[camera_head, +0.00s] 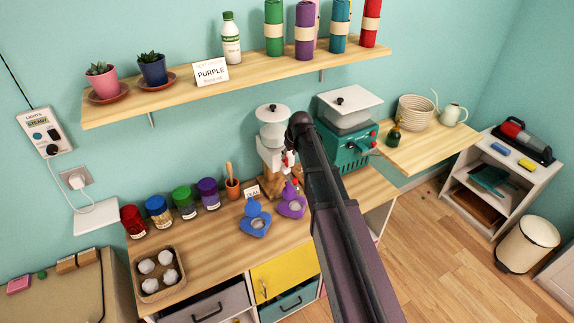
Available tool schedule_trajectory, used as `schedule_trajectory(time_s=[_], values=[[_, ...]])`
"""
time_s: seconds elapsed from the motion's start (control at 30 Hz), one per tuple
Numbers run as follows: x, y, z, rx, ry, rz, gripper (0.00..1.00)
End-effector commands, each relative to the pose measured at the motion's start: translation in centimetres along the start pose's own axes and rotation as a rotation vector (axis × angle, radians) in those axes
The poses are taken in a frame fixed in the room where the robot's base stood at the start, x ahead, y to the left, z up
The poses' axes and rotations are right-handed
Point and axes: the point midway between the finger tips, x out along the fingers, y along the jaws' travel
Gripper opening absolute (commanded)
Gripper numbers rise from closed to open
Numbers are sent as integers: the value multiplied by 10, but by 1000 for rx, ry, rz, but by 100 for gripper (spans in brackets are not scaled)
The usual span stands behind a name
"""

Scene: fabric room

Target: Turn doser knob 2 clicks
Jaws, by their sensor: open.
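The doser (268,139), a white device with a lidded round hopper, stands on the wooden counter against the wall. My dark arm crosses the view from the lower right and bends down in front of the doser's right side. My gripper (290,160) is small here, open, close to the doser's right side and partly lost against it. The doser knob cannot be made out clearly behind the arm and gripper. I cannot tell whether the gripper touches it.
A teal machine (350,146) with red knobs stands right of the doser. A shelf (240,77) hangs above.

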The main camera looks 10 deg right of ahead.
Motion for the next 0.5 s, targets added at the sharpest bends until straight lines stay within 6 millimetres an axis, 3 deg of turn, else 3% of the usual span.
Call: schedule_trajectory(time_s=[0.5], values=[[44,0,1,-1,0,0,47]])
